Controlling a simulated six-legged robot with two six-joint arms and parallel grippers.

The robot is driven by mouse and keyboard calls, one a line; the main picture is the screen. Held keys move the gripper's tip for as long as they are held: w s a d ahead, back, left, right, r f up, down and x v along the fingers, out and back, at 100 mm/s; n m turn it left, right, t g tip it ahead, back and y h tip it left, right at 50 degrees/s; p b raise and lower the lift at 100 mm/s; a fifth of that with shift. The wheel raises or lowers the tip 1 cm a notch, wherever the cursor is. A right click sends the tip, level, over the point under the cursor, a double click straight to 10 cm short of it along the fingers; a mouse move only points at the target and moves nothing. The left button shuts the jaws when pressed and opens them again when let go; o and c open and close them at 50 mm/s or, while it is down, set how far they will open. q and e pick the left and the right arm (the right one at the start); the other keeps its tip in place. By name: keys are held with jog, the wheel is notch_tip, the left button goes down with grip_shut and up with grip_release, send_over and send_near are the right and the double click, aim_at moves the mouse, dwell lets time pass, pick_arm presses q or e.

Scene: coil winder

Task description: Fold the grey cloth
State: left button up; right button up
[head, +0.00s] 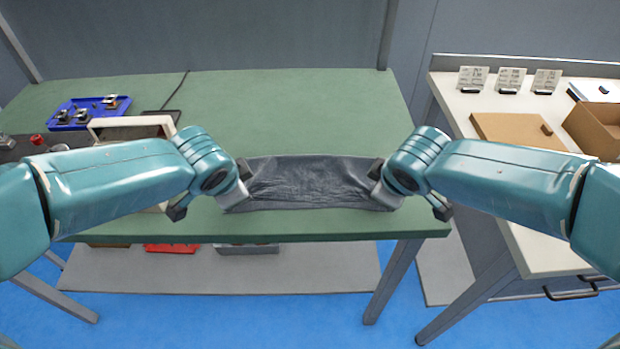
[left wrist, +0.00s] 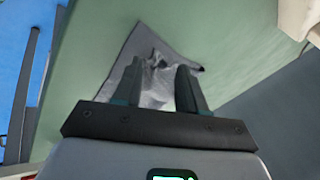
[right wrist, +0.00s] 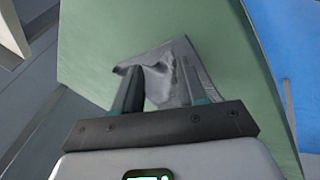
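The grey cloth (head: 312,183) lies wrinkled near the front edge of the green table, as a wide band between my two grippers. It also shows in the left wrist view (left wrist: 150,45) and the right wrist view (right wrist: 160,82), with raised creases and a dark edge. My left gripper (left wrist: 158,68) is over the cloth's left end with its fingers apart and cloth visible between them. My right gripper (right wrist: 157,68) is over the right end, also with its fingers apart. My wrists hide parts of both ends, and whether the fingertips touch the cloth is unclear.
The green table (head: 270,105) is clear behind the cloth. A blue tray (head: 88,114) with small parts and a beige frame-like handle (head: 130,122) stand at the left. A white bench (head: 455,95) at the right holds cards and an open cardboard box (head: 595,130).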

pick_arm(q)
jog(key=shift+s+f, duration=0.2)
pick_arm(e)
jog(key=shift+s+f, duration=0.15)
jog(key=shift+s, duration=0.05)
pick_arm(q)
jog(key=v, duration=0.3)
jog(key=shift+w+d+r, duration=0.1)
jog(key=shift+w+r, duration=0.1)
jog(key=shift+w, duration=0.1)
pick_arm(e)
jog(key=v, duration=0.3)
jog(key=shift+w+r, duration=0.25)
jog(key=shift+w, duration=0.05)
pick_arm(q)
jog(key=s+v, duration=0.1)
jog(key=v, duration=0.6)
jog(key=shift+s, duration=0.35)
pick_arm(e)
jog(key=s+v, duration=0.1)
jog(key=v, duration=0.6)
jog(key=shift+s, duration=0.35)
